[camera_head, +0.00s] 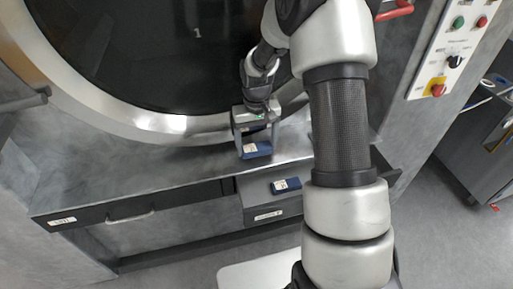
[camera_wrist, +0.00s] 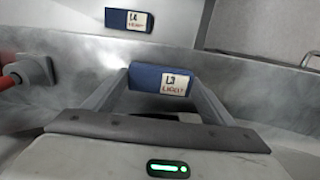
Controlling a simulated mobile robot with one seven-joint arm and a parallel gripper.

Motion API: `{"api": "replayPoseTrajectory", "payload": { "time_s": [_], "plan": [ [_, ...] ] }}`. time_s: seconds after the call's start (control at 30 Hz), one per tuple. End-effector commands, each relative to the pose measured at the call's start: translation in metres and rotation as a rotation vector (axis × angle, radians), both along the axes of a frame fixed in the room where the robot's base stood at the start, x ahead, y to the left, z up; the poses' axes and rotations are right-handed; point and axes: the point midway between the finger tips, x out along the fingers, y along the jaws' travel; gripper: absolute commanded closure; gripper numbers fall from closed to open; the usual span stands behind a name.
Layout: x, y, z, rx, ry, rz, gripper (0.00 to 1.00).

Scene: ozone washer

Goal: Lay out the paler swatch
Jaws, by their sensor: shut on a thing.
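A folded blue swatch (camera_head: 257,149) is between the fingers of my gripper (camera_head: 254,142), at the front edge of the grey shelf below the round door. In the wrist view the fingers of my gripper (camera_wrist: 161,80) are shut on this swatch (camera_wrist: 148,78); its white label seems to read "LIGHT". Whether it touches the shelf is unclear. A second blue swatch (camera_head: 286,185), also with a white label (camera_wrist: 137,20), lies on the grey box top in front of the shelf. Its label text is too blurred to read surely. The two blues look nearly alike.
The washer's round dark door (camera_head: 160,50) with its metal rim stands behind the shelf (camera_head: 140,172). The shelf's left part is bare. The grey box (camera_head: 258,206) juts out below. A control panel (camera_head: 452,50) and a red handle (camera_head: 395,10) are at the right.

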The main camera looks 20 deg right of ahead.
Motion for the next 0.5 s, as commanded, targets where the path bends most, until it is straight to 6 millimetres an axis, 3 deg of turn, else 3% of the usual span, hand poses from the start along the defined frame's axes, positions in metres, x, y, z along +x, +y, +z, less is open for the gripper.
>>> {"api": "replayPoseTrajectory", "payload": {
  "time_s": [0.1, 0.47, 0.5],
  "plan": [
    [-0.001, 0.0, -0.018, 0.001, 0.003, 0.0, 0.45],
    [0.0, 0.0, -0.023, 0.0, 0.001, 0.0, 0.45],
    [0.0, 0.0, -0.023, 0.0, 0.001, 0.0, 0.21]
  ]
}}
